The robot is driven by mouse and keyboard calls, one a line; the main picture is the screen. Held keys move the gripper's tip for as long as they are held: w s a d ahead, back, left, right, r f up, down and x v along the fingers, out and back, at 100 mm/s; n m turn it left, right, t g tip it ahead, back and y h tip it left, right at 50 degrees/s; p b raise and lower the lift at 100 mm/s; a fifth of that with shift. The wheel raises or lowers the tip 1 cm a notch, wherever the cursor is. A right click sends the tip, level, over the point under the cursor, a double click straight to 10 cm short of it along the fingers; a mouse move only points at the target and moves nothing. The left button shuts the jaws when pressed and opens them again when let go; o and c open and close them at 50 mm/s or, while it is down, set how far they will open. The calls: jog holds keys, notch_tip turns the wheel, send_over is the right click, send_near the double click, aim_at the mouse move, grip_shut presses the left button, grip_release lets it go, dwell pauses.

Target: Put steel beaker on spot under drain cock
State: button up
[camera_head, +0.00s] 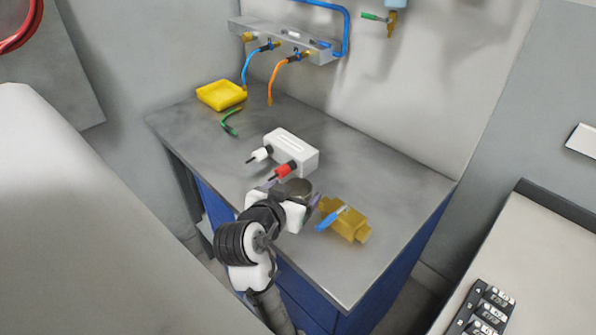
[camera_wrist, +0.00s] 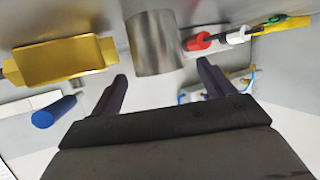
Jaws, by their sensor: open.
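The steel beaker (camera_head: 301,187) stands on the grey bench near its front edge, partly hidden by my gripper (camera_head: 294,193). In the wrist view the beaker (camera_wrist: 154,43) is a plain grey metal cylinder. My gripper (camera_wrist: 162,72) is open, its two fingers pointing towards the beaker, one on either side. I cannot tell whether they touch it. A brass cock (camera_head: 391,24) with a green handle hangs on the back wall at the upper right, below a pale blue fitting. I cannot make out a marked spot beneath it.
A brass block valve (camera_head: 344,222) with a blue handle lies close right of the beaker. A white box (camera_head: 293,149) with red and white plugs is behind it. The bench's back right is clear.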

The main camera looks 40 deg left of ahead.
aim_at(303, 184)
jog(key=b+x, duration=0.1)
jog(key=x, duration=0.1)
jog(key=b+x, duration=0.1)
jog(key=x, duration=0.1)
jog(key=shift+f+b, duration=0.3)
jog(key=shift+f, duration=0.15)
jog(key=shift+w+a+f, duration=0.1)
jog(key=shift+w+a, duration=0.1)
jog(key=shift+w, duration=0.35)
jog(key=c, duration=1.2)
jog(key=shift+o, duration=0.2)
